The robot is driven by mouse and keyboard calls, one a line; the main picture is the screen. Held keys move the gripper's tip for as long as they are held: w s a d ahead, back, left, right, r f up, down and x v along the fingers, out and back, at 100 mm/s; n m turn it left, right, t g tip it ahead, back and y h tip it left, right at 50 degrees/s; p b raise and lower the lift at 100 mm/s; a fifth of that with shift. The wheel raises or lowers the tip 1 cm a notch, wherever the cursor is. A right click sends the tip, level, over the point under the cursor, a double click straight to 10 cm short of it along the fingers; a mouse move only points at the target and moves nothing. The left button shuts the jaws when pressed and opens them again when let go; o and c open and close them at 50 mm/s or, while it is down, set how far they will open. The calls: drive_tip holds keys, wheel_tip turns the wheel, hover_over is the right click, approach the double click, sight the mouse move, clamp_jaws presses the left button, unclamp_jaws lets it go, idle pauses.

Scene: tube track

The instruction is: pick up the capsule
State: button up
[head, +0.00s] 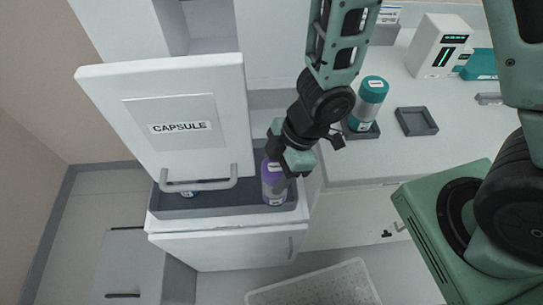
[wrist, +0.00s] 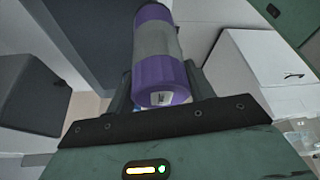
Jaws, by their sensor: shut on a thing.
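The capsule (head: 273,183) is a purple cylinder with a grey middle band. In the head view it stands near upright at the right end of a dark tray (head: 222,211), beside the raised door labelled CAPSULE (head: 180,125). My gripper (head: 287,163) is at its upper part. In the wrist view the capsule (wrist: 160,62) lies between the fingers of my gripper (wrist: 158,88), which are shut on it. I cannot tell whether its base touches the tray.
A teal-capped capsule (head: 369,98) stands in a dark holder on the white counter (head: 374,153) at right. An empty square holder (head: 416,121) and a white device (head: 438,46) are also there. A white perforated tray (head: 314,287) is low in front. The door handle (head: 199,183) sticks out left of my gripper.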

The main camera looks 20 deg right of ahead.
drive_tip(key=shift+s+d+r+p, duration=0.25)
drive_tip(key=shift+s+p, duration=0.35)
drive_tip(key=shift+p, duration=0.35)
drive_tip(key=s+p, duration=0.1)
drive_tip(key=p, duration=0.2)
drive_tip(key=shift+s+a+r+p, duration=0.1)
drive_tip(key=shift+s+r+p, duration=0.1)
drive_tip(key=shift+p, duration=0.1)
drive_tip(key=shift+s+d+f+p, duration=0.15)
drive_tip(key=shift+s+p, duration=0.55)
drive_tip(key=shift+p, duration=0.25)
drive_tip(key=shift+s+d+f+p, duration=0.1)
drive_tip(key=shift+s+f+p, duration=0.05)
drive_tip(key=shift+s+p, duration=0.7)
drive_tip(key=shift+s+d+f+p, duration=0.15)
drive_tip(key=shift+s+p, duration=0.4)
drive_tip(key=shift+p, duration=0.55)
